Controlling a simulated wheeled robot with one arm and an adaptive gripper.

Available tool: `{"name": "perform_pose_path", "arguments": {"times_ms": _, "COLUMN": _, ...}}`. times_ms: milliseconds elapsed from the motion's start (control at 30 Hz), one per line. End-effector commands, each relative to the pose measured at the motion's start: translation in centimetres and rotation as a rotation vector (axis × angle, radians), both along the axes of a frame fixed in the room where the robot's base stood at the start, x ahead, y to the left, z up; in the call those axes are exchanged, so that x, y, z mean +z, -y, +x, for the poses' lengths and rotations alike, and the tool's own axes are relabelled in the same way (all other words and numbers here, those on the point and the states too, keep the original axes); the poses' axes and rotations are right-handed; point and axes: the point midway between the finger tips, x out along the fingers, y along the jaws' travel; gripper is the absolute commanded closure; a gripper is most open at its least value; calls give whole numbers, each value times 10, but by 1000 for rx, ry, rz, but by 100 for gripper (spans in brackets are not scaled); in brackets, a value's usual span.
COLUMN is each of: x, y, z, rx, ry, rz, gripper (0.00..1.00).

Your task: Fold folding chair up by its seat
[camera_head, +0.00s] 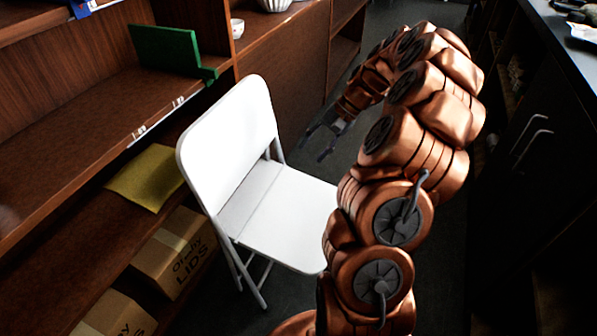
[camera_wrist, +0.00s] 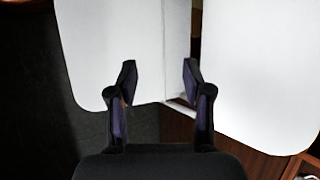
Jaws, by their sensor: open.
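A white folding chair stands unfolded on the dark floor, its seat (camera_head: 285,215) level and its backrest (camera_head: 230,135) upright on the left. My gripper (camera_head: 325,143) is open and empty, above and beyond the far side of the seat in the head view. In the wrist view the gripper (camera_wrist: 160,82) has its two fingers apart, with the white seat (camera_wrist: 110,55) behind the left finger and the white backrest (camera_wrist: 260,75) filling the right. No contact with the chair is visible. My arm hides the seat's right edge in the head view.
Wooden shelves (camera_head: 60,140) line the left, close to the chair, with cardboard boxes (camera_head: 178,252), a yellow cloth-like item (camera_head: 148,177) and a green object (camera_head: 165,50). A dark cabinet with handles (camera_head: 535,130) stands on the right. Floor is free beyond the chair.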

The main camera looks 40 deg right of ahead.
Motion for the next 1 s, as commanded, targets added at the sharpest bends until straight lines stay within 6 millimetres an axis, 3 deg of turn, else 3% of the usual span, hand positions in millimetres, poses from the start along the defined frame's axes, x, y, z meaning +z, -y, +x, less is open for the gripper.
{"name": "perform_pose_path", "arguments": {"times_ms": 167, "x": -7, "y": 1, "z": 1, "rx": -11, "ry": -1, "rz": 4, "gripper": 50}}
{"name": "perform_pose_path", "arguments": {"times_ms": 700, "x": -59, "y": -38, "z": 13, "rx": -9, "ry": -2, "rz": 4, "gripper": 50}}
{"name": "perform_pose_path", "arguments": {"times_ms": 1000, "x": -64, "y": -41, "z": 15, "rx": -10, "ry": 0, "rz": 1, "gripper": 50}}
